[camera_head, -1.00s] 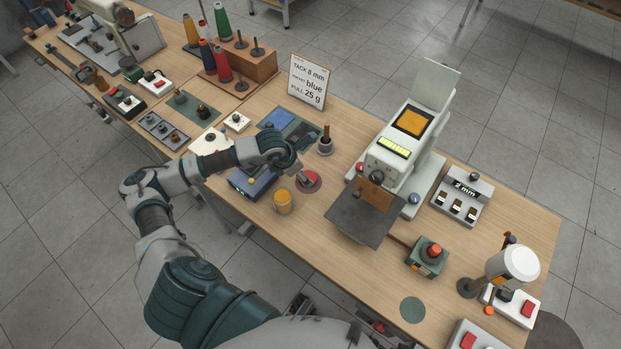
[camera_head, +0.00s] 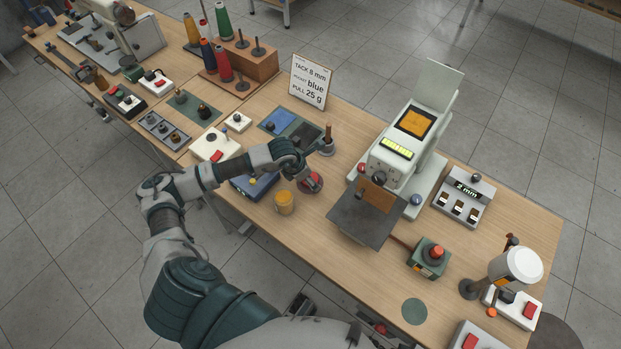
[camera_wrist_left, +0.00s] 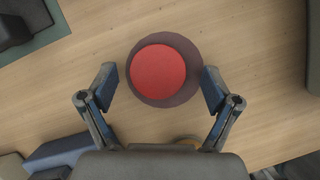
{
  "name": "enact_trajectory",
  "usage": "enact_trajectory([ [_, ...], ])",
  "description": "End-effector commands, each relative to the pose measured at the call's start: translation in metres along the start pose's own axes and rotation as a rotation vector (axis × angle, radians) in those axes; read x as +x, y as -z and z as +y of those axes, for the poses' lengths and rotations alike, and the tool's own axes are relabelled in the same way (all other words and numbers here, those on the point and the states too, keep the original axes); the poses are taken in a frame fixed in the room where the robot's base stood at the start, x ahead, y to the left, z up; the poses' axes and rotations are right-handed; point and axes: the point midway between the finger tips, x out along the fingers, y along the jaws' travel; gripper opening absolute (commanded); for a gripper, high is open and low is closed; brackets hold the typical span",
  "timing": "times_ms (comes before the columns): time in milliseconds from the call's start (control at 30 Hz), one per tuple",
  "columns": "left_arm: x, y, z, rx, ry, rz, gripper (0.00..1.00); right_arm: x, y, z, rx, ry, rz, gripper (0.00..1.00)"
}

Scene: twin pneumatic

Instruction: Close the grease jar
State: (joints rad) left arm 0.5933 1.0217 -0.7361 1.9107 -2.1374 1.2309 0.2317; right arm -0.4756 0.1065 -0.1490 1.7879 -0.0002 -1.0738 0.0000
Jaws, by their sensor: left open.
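A round red lid-like piece (camera_wrist_left: 158,72) lies on a dark round mat (camera_wrist_left: 190,88) in the left wrist view. In the head view the red piece (camera_head: 311,182) is partly hidden by my left gripper (camera_head: 308,183). My left gripper (camera_wrist_left: 158,92) is open and empty, with one finger on each side of the mat, above the red piece. An amber jar (camera_head: 284,204) stands upright on the table, just in front and to the left of the mat. Its edge (camera_wrist_left: 188,141) peeps out behind the gripper body in the left wrist view. My right gripper is not in view.
A blue box (camera_head: 252,187) stands left of the jar, under my left arm. A holder with an upright handle (camera_head: 326,145) stands behind the red piece. A white press machine (camera_head: 405,160) with a dark plate (camera_head: 358,220) stands to the right. Bare wood lies in front of the jar.

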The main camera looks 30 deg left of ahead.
Motion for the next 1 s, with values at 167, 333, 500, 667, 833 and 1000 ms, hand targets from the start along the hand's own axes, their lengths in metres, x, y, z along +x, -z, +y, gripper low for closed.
enact_trajectory([
  [167,0.000,0.000,0.000,0.000,0.000,0.000,0.52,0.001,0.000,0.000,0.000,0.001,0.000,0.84],
  [333,0.000,0.000,-0.001,0.000,-0.001,0.002,0.45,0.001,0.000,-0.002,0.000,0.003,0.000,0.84],
  [500,0.000,-0.001,-0.002,0.001,-0.002,0.002,0.45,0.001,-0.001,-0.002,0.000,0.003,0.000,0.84],
  [667,-0.010,-0.005,0.000,0.001,-0.002,-0.002,0.45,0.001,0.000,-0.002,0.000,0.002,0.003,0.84],
  [833,-0.040,-0.017,0.001,0.001,-0.003,-0.004,0.45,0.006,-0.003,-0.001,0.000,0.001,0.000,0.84],
  [1000,-0.070,-0.030,0.000,0.001,-0.002,-0.003,0.45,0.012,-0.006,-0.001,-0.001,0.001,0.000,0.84],
])
